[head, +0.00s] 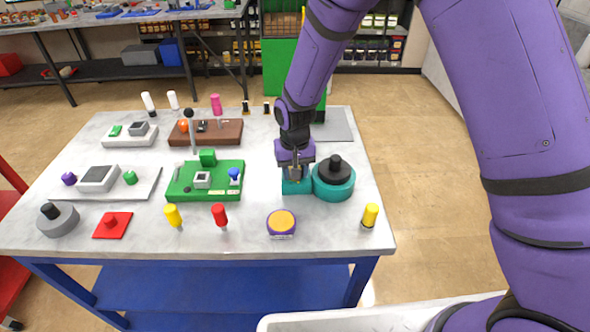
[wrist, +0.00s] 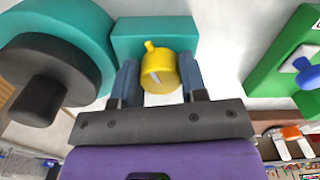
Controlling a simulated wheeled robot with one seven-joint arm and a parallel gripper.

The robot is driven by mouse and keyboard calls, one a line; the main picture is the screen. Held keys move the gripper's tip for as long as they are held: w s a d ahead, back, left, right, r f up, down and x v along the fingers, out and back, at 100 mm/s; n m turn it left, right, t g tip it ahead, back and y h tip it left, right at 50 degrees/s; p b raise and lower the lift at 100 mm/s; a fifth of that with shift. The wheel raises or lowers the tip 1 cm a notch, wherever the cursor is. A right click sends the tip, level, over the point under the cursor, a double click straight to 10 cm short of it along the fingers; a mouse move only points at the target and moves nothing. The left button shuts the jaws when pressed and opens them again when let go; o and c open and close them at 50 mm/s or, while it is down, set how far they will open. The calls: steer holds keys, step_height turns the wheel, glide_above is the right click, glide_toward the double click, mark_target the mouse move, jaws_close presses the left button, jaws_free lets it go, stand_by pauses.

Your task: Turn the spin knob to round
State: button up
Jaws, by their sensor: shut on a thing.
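The vacuum pump has a teal box (head: 295,187) beside a round teal body (head: 344,190) with a black cap (head: 334,170). In the wrist view the box (wrist: 150,30) carries a yellow spin knob (wrist: 160,76) with a small pointer tab towards the box's far side. My gripper (head: 295,176) reaches down onto the teal box. In the wrist view my gripper's fingers (wrist: 158,68) stand on either side of the knob, shut on it. The knob is hidden by my gripper in the head view. Any markings around the knob are not readable.
A green board (head: 182,183) with a lever and buttons lies left of the pump. A purple and orange button (head: 281,222) and a yellow-capped peg (head: 370,214) stand near the table's front edge. A grey plate (head: 337,124) lies behind the pump.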

steer(key=shift+a+m, duration=0.1)
steer(key=shift+m, duration=2.1)
steer(key=o, duration=0.9)
step_height(320, 180, up, 10)
steer(key=shift+f, duration=0.25)
steer(key=shift+r, duration=0.65)
